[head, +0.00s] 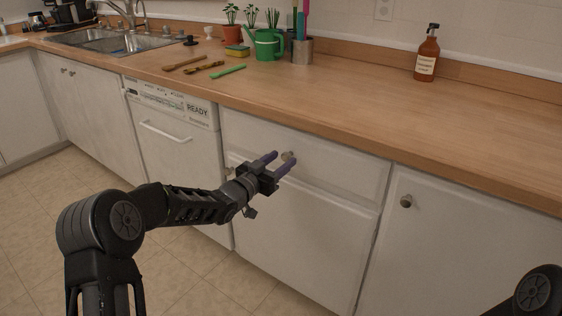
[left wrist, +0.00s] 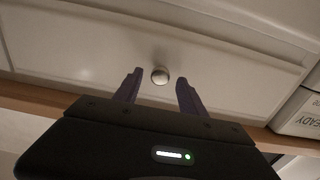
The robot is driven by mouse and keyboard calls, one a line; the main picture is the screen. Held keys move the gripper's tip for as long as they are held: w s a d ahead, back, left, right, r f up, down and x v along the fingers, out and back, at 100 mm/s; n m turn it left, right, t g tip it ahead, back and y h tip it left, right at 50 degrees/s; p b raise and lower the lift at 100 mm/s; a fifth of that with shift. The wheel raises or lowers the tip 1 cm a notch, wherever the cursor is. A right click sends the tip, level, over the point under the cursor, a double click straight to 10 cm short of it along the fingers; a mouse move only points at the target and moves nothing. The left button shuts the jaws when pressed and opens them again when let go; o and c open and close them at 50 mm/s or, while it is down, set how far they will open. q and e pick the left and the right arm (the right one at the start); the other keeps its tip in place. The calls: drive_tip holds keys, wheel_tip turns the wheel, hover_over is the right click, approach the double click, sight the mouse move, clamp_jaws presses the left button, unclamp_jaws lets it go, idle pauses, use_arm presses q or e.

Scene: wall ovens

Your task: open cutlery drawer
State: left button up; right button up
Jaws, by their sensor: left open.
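The cutlery drawer (head: 345,165) is a white front under the wooden worktop, right of the dishwasher, and it looks shut. Its round metal knob (head: 288,156) shows in the head view just past my left gripper (head: 279,161). In the left wrist view the knob (left wrist: 160,75) lies between the two open fingertips of the left gripper (left wrist: 157,80). The fingers are apart from each other and hold nothing; I cannot tell if either touches the knob. My right gripper is not in view; only a dark part of my right arm shows at the lower right.
A white dishwasher (head: 168,120) stands left of the drawer. A cupboard door with a knob (head: 405,201) is to the right. The worktop (head: 350,100) above holds a bottle (head: 427,55), a green watering can (head: 268,45) and several utensils. The tiled floor in front is clear.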

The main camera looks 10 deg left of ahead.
use_arm(q)
drive_tip(key=shift+w+d, duration=0.15)
drive_tip(key=shift+w, duration=0.15)
clamp_jaws()
idle(0.4)
idle(0.9)
